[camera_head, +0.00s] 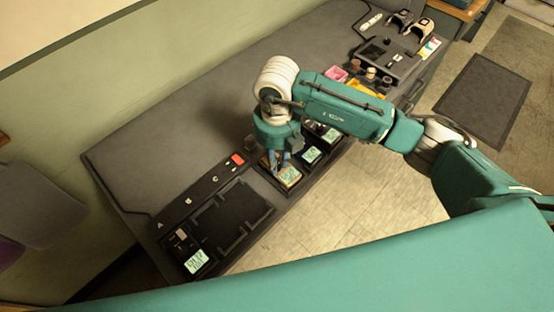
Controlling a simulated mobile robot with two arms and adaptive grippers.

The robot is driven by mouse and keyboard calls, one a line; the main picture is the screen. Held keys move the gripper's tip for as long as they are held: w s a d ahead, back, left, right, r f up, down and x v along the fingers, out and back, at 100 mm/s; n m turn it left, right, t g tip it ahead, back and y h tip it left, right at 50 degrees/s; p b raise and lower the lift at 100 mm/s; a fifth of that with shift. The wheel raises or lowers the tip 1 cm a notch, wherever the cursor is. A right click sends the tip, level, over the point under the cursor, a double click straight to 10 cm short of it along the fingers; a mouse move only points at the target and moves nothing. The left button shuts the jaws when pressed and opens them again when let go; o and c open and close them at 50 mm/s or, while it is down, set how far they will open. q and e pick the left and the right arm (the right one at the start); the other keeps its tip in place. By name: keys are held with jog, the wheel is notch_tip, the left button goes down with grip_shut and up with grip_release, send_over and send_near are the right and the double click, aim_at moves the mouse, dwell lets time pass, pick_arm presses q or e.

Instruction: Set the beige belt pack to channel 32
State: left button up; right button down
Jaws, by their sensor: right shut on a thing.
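The beige belt pack (290,178) sits in the dark rack near the table's front edge, with a pale green lit screen. The characters on that screen are too small to read. My right gripper (281,160) points down at the back end of this pack and is shut on it. The fingers and wrist hide that end, so I cannot tell which part they grip. My left gripper is not in view.
Two other packs with lit screens, a middle one (311,155) and a farther one (331,134), stand to the right in the rack. A lit display (197,262) is on the dark panel at the left. The back of the grey table (190,125) is clear.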

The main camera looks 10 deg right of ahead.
jog(key=c, duration=1.6)
grip_release()
jog(key=shift+r, duration=0.15)
notch_tip(320, 180, up, 12)
jog(key=shift+f, duration=0.15)
